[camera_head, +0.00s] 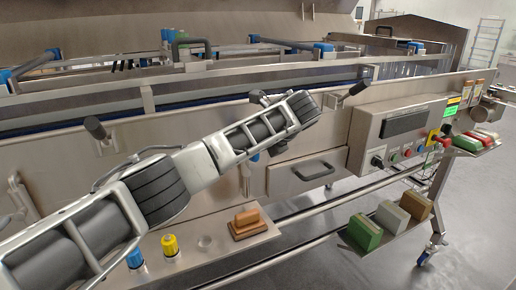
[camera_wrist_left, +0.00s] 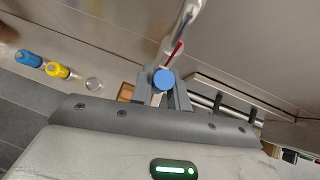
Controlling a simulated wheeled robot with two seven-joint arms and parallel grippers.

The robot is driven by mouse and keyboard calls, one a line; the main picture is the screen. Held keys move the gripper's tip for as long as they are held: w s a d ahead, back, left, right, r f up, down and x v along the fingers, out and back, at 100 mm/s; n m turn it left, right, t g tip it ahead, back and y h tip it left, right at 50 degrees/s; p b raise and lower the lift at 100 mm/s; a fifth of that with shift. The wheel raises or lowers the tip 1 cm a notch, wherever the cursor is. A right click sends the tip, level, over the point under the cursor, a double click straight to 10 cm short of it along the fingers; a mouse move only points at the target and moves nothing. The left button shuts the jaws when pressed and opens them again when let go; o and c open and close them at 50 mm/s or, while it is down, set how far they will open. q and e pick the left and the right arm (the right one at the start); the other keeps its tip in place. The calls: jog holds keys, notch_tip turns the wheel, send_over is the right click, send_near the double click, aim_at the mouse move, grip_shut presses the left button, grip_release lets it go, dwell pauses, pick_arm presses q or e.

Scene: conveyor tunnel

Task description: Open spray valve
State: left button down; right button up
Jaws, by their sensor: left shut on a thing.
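The spray valve shows in the left wrist view as a round blue knob (camera_wrist_left: 164,80), with a pale pipe bearing a red stripe (camera_wrist_left: 177,52) just beyond it. My left gripper (camera_wrist_left: 164,92) is shut on the blue knob, its grey fingers on either side. In the head view my left arm reaches in from the left across the machine's front. It hides most of the gripper and the valve there; a small blue part (camera_head: 255,157) shows just below the arm's end. My right gripper is in neither view.
A drawer with a dark handle (camera_head: 315,171) and a control panel (camera_head: 398,130) are to the right. A blue bottle (camera_head: 134,256), a yellow bottle (camera_head: 170,245) and a brown block (camera_head: 249,222) stand on the lower shelf. Green, grey and brown blocks sit on a tray (camera_head: 382,247).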

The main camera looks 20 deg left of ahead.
pick_arm(q)
jog(key=c, duration=1.3)
grip_release()
jog(key=shift+f, duration=0.1)
jog(key=shift+c, duration=0.2)
jog(key=v, duration=1.6)
